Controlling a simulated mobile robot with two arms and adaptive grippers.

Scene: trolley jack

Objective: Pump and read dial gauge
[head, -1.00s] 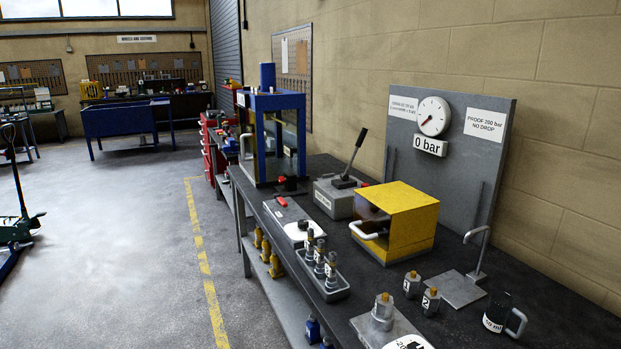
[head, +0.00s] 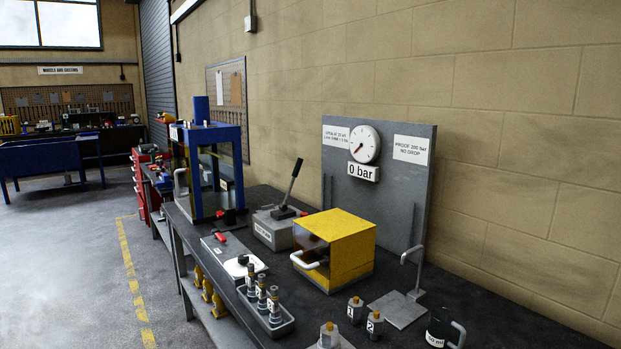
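The dial gauge (head: 364,144) is a round white dial with a red needle, mounted on a grey upright panel (head: 405,195) at the back of the bench. A label under it reads 0 bar (head: 363,172). The hand pump (head: 271,231) is a grey block with a dark lever (head: 291,184) that leans up and to the right, left of the yellow box. Neither of my grippers shows in the head view.
A yellow box with a white handle (head: 344,247) stands in front of the panel. A blue press frame (head: 208,165) stands behind the pump. A tray of several numbered cartridges (head: 267,314), two numbered fittings (head: 375,325) and a dark mug (head: 440,328) sit nearer. Floor at left is clear.

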